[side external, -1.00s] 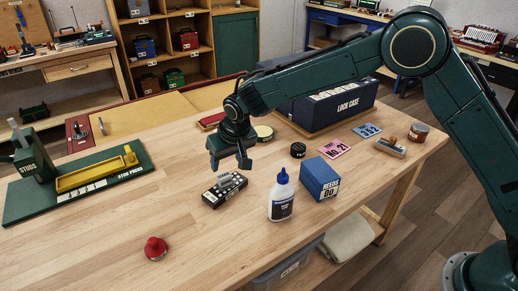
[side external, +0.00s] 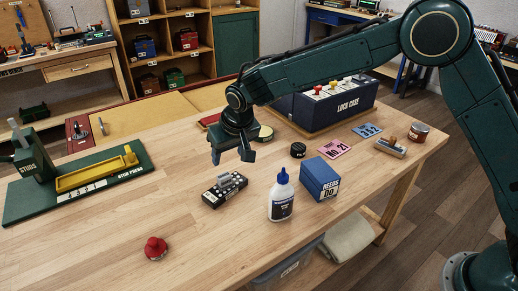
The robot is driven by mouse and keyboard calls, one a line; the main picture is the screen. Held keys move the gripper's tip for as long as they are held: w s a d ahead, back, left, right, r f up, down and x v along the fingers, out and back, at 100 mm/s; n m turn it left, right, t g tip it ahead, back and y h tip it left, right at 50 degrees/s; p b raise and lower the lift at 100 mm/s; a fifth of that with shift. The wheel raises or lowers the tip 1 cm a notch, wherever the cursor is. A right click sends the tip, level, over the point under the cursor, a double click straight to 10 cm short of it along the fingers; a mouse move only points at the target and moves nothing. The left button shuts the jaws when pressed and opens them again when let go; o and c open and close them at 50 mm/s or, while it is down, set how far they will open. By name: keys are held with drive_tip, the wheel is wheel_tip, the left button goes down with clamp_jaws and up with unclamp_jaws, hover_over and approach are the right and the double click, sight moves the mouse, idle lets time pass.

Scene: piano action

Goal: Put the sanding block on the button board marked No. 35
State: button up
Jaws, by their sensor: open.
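A tan block with a brown knob (side external: 391,147), which looks like the sanding block, sits at the right end of the bench. To its left lie a blue card (side external: 367,130) whose number is too small to read surely and a pink card marked No. 21 (side external: 334,149); these may be the button boards. Nothing rests on the blue card. My gripper (side external: 232,157) is open and empty, pointing down above the bench, just behind and above a black board with white dots (side external: 225,191) that carries a grey piece (side external: 225,180).
A white glue bottle with blue cap (side external: 281,197) and blue Reeds box (side external: 320,180) stand front centre. The left front holds only a red knob (side external: 155,248).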

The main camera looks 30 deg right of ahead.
drive_tip(key=s+d+r, duration=1.5)
drive_tip(key=s+r, duration=0.1)
drive_tip(key=r, duration=0.1)
drive_tip(key=s+d, duration=0.3)
drive_tip(key=s, duration=0.8)
drive_tip(key=s+d+t, duration=0.1)
drive_tip(key=s+d, duration=0.3)
drive_tip(key=s, duration=0.7)
drive_tip(key=shift+f, duration=0.45)
